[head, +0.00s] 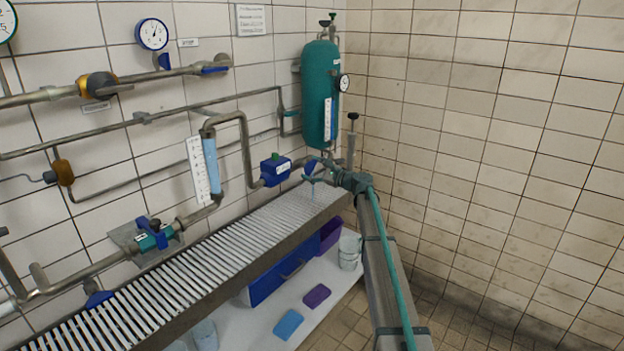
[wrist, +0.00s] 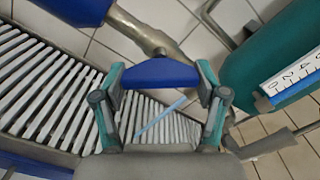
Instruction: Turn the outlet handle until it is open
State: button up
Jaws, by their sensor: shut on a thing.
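The outlet handle (wrist: 160,73) is a blue lever. In the wrist view it lies crosswise at the end of a metal pipe (wrist: 145,32). My gripper (wrist: 160,79) has one grey-and-teal finger at each end of the handle and is shut on it. In the head view my gripper (head: 313,170) is at the far end of the slatted grate, below the teal tank. The handle is small there and partly hidden by my gripper. A thin light-blue streak (wrist: 160,118) shows below the handle, above the grate.
The slatted grate (head: 240,240) runs along the wall under the pipes. The teal tank (head: 319,95) stands close above my gripper. A blue pump-like body (head: 274,169) is just left of it. Cups (head: 349,250) and a blue bin (head: 285,272) are below. The right side is clear.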

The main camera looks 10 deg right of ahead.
jog(key=n+b, duration=0.5)
jog(key=b, duration=0.1)
jog(key=shift+f+n+b, duration=0.25)
jog(key=shift+n+b, duration=0.05)
jog(key=shift+n, duration=0.1)
jog(key=n+b, duration=0.4)
jog(key=shift+r+b, duration=0.3)
jog(key=shift+r+n, duration=0.1)
jog(key=shift+n, duration=0.3)
jog(key=o, duration=1.2)
jog(key=shift+c, duration=0.2)
jog(key=v, duration=1.2)
jog(key=shift+d, duration=0.1)
